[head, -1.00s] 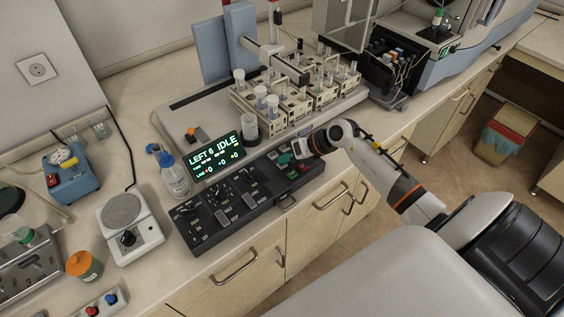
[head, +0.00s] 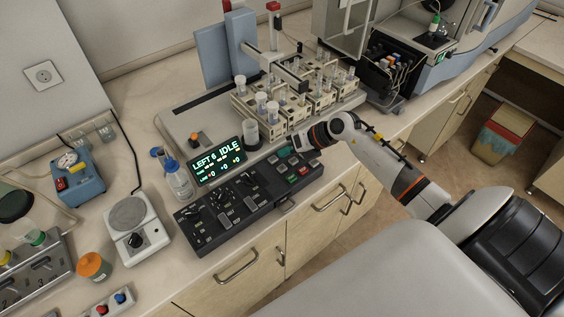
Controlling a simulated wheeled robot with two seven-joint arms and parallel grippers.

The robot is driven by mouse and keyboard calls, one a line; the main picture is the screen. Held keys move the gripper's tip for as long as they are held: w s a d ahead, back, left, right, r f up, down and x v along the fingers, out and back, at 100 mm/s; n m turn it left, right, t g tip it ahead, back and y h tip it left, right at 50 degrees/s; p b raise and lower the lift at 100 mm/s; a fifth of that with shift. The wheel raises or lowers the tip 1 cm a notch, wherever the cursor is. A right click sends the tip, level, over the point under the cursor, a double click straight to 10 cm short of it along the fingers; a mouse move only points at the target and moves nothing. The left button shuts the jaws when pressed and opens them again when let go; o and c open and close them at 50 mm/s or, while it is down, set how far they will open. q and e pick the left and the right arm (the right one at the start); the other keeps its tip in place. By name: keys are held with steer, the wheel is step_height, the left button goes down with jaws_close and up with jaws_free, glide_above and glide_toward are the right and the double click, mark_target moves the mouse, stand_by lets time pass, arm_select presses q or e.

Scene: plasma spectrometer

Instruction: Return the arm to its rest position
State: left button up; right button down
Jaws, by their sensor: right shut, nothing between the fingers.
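My right arm comes in from the right, and its gripper (head: 299,142) is shut and empty. The gripper is over the right end of the black control panel (head: 217,228), close to its green and red buttons (head: 298,174). I cannot tell whether the fingertips touch the panel. A small screen (head: 216,161) behind the panel reads "LEFT 6 IDLE". The autosampler (head: 190,118) with several tube racks (head: 318,92) stands behind it. My left gripper is not in view.
A wash bottle (head: 179,183), a round-topped balance-like device (head: 131,222) and an orange-capped jar (head: 94,266) stand left of the panel. A large instrument (head: 440,75) is at the back right. A waste bin (head: 495,142) stands on the floor, with open space before the cabinets.

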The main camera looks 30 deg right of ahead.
steer(key=shift+r+p, duration=0.3)
steer(key=shift+r, duration=0.4)
